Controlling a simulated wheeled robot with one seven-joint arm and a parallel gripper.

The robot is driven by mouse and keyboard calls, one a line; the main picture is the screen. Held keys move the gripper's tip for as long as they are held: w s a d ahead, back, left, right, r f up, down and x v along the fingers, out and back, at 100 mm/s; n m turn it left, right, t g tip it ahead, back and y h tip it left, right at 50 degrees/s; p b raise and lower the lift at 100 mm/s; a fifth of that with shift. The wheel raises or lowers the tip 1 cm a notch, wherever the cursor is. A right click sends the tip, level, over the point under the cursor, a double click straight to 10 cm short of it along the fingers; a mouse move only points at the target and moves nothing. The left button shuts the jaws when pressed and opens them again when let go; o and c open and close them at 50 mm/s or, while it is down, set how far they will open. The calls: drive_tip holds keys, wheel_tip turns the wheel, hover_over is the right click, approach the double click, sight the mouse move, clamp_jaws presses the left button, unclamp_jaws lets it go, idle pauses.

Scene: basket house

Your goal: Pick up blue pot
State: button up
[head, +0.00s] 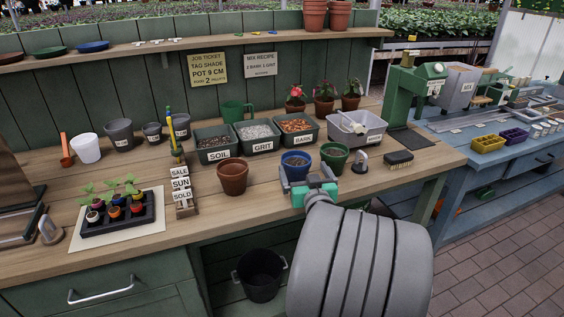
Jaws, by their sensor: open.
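The blue pot (296,162) stands upright on the wooden bench, with dark soil showing inside its rim. My gripper (296,177) is at the pot from the front, with its grey jaws open and apart on the pot's left and right sides. The lower front of the pot is hidden behind my gripper's green and grey body. I cannot tell whether either finger touches the pot.
A terracotta pot (233,177) stands close on the left, and a green pot (334,157) close on the right. Behind are bins of soil (214,144), grit (258,136) and bark (297,129). A brush (398,160) lies further right.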

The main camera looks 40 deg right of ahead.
sight(293, 152)
drive_tip(key=shift+w+d, duration=0.1)
drive_tip(key=shift+w, duration=0.65)
drive_tip(key=p+x, duration=0.1)
drive_tip(key=x, duration=0.6)
drive_tip(key=shift+w+r, duration=0.15)
drive_tip(key=shift+w, duration=0.3)
drive_tip(key=c, duration=1.4)
